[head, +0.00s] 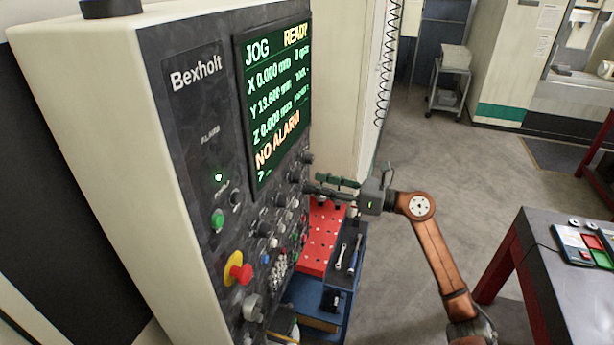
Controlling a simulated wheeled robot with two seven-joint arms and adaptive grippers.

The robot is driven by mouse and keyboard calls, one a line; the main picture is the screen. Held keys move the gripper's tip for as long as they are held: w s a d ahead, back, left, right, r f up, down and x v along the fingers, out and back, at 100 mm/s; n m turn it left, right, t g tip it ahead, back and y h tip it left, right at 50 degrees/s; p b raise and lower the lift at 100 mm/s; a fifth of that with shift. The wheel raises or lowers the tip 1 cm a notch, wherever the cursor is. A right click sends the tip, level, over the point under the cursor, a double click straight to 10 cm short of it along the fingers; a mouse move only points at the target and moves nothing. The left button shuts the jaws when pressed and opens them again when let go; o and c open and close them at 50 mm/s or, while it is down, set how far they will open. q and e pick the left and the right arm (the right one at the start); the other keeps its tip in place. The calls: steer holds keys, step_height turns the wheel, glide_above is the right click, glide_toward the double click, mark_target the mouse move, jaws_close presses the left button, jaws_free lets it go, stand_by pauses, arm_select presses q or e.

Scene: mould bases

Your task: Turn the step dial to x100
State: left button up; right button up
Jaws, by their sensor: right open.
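The Bexholt control panel (215,165) stands at the left, seen at a steep angle. Several small dark dials and buttons line its lower part. I cannot tell which one is the step dial, and its labels and pointer are too small to read. My right gripper (322,186) reaches in from the right, open, with its fingers pointing at the panel's right edge near the upper dials. I cannot tell whether the fingers touch a dial. The screen (275,95) reads JOG, READY and NO ALARM. My left gripper is not in view.
A red-and-yellow emergency stop (238,270) and a green button (217,220) stick out of the panel. Below my right gripper is a blue cart with a red perforated top (322,238) and wrenches (341,257). A dark table (545,265) stands at the right. Open floor lies between.

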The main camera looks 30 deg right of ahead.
mark_target(301, 179)
steer(key=p+x, duration=0.1)
steer(key=x, duration=0.2)
steer(key=shift+w+a+r, duration=0.1)
steer(key=shift+w+a, duration=0.25)
steer(key=shift+w, duration=0.15)
steer(key=shift+c, duration=0.3)
